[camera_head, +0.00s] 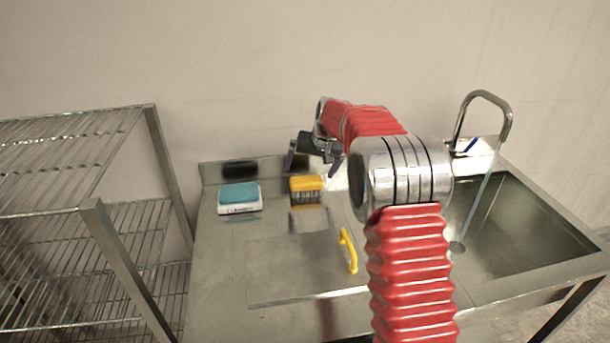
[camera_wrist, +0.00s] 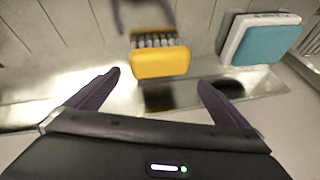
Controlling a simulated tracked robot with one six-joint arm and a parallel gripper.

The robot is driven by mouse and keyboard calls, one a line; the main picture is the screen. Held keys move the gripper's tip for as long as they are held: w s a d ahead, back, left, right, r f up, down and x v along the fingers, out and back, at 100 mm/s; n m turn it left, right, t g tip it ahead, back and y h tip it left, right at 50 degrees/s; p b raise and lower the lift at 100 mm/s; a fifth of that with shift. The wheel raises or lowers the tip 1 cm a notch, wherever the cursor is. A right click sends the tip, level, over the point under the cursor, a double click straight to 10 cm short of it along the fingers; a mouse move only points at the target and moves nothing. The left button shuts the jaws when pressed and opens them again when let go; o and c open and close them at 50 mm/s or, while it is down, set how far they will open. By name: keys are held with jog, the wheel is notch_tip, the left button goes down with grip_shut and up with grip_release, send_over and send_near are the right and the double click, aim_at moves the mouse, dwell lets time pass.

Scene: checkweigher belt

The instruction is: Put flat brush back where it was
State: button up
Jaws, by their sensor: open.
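The flat brush is most likely the yellow block with grey bristles (camera_head: 306,184). It sits bristles down on the steel counter, near the back, right of a teal-topped scale (camera_head: 239,198). In the wrist view the same yellow block (camera_wrist: 160,63) shows with its bristles, ahead of my fingers and between them across the picture. My gripper (camera_head: 314,160) is open and empty above and near the brush; its two dark fingers (camera_wrist: 158,90) are spread apart. I see no contact with the brush.
A yellow curved handle (camera_head: 348,251) lies on the counter in front. A sink (camera_head: 540,225) with a tall tap (camera_head: 508,120) is at right. A wire rack (camera_head: 80,215) stands at left. A dark oval (camera_head: 240,169) is on the low backsplash. The front left counter is clear.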

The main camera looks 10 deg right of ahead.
jog(key=v, duration=0.7)
dwell(0.5)
